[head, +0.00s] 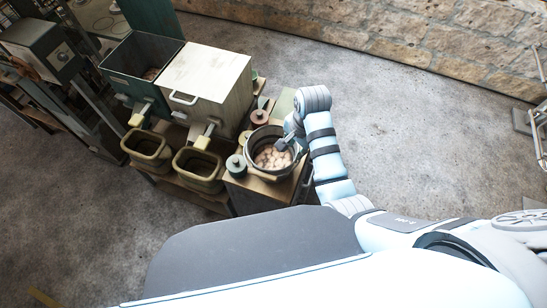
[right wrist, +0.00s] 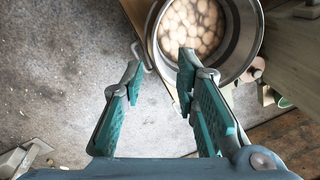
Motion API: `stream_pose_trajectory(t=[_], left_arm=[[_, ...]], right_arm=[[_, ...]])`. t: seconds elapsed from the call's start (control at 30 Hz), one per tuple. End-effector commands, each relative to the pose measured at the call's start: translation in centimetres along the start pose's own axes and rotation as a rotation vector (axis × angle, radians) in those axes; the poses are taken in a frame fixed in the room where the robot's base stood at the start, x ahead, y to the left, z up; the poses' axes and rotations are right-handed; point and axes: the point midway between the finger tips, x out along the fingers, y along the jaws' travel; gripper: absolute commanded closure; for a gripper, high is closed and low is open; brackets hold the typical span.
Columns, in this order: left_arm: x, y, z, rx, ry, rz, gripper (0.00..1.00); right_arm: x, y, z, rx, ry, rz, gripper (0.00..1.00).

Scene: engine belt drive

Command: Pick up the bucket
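The bucket (head: 262,134) is a round grey metal pail filled with pale, rounded lumps. It stands upright on a small wooden bench, and in the right wrist view its rim and inner wall (right wrist: 238,48) fill the upper right. My right gripper (head: 284,144) is at the bucket's right side in the head view and hides part of its rim. In the right wrist view my right gripper (right wrist: 160,68) is open and empty. One fingertip overlaps the bucket's near edge, the other is over the floor; contact cannot be told. My left gripper is not in view.
A cream hopper (head: 208,78) and a dark green hopper (head: 128,70) stand left of the bucket. Two empty olive bins (head: 198,165) (head: 146,145) sit below them. Small green and reddish round pots crowd the bucket's left.

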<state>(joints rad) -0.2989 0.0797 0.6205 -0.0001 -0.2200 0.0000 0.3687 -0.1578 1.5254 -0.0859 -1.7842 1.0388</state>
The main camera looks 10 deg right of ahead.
Motion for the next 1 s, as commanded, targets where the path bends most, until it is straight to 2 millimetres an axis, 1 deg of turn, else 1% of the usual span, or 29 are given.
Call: stream_pose_trajectory(t=[0.03, 0.2, 0.3, 0.43, 0.6, 0.7, 0.87, 0.93, 1.0], left_arm=[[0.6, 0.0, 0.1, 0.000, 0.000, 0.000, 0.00], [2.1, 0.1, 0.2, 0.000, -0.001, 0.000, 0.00], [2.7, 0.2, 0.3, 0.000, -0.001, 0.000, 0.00], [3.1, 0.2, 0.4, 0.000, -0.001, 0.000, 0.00], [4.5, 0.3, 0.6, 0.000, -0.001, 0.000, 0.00], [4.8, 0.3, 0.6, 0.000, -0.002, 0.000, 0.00], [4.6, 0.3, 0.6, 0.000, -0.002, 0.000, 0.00], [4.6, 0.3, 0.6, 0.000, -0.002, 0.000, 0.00], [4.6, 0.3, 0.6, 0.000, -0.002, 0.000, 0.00]], right_arm=[[1.3, 0.1, 0.1, 0.003, -0.003, 0.005, 0.72], [6.2, 0.2, 0.1, 0.001, -0.002, 0.004, 0.72], [8.0, 0.2, 0.0, 0.001, -0.001, 0.002, 0.72], [9.5, 0.3, 0.1, 0.001, -0.001, 0.001, 0.72], [13.0, 0.6, 0.2, 0.001, 0.000, 0.001, 0.72], [13.8, 0.6, 0.2, 0.001, 0.000, 0.000, 0.72], [13.6, 0.5, 0.2, 0.001, 0.000, 0.000, 0.72], [13.6, 0.5, 0.2, 0.001, 0.000, 0.000, 0.80], [13.6, 0.5, 0.2, 0.001, 0.000, 0.000, 0.91]])
